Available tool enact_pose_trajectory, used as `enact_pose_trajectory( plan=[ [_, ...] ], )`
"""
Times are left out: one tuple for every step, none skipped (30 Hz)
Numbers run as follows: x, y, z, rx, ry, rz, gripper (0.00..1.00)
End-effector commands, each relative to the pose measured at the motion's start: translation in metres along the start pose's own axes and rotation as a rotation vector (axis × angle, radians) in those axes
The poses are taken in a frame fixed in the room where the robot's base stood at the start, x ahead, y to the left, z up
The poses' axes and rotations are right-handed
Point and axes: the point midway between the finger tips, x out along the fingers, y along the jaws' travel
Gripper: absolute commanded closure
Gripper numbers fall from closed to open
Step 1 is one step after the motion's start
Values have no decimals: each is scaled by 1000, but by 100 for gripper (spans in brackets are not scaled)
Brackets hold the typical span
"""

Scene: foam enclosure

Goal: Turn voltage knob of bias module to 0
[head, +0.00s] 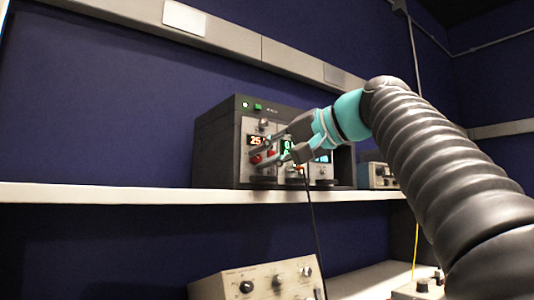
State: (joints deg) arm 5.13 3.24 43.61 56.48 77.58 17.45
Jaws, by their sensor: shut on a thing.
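The module rack (215,150) is a dark box on a white shelf, with light front panels and lit displays. Its left panel has a display reading about 25 (256,140) and a red knob (256,159) below it. A green-lit display (288,147) and a bluish display (323,157) are further right, partly behind my gripper. My gripper (262,152), grey with teal parts, reaches in from the right with its fingertips at the left panel. It is shut on a red knob there; the fingers partly hide it. I cannot read the panel labels.
The white shelf (120,193) runs along the dark blue foam wall. A small instrument (376,175) stands right of the rack. A beige box with knobs (258,280) sits below. A black cable (314,225) hangs from the rack past the shelf edge.

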Motion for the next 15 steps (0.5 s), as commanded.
enact_pose_trajectory(
  plan=[
    [1,-1,0,-41,0,16,100],
    [1,-1,0,-68,0,26,100],
    [1,-2,0,-102,2,41,100],
    [1,-2,0,-129,3,52,100],
    [0,-2,0,-155,4,63,100],
    [1,-2,1,-191,4,78,100],
    [1,-3,1,-216,4,88,100],
    [1,-3,1,-243,5,100,100],
    [1,-3,1,-277,6,115,100],
    [1,-4,1,-304,7,125,100],
    [1,-4,1,-330,7,137,100],
    [1,-4,2,-364,8,151,100],
    [1,-4,2,-392,9,162,100],
    [1,-5,2,-417,10,173,100],
    [1,-5,2,-452,10,187,100]
  ],
)
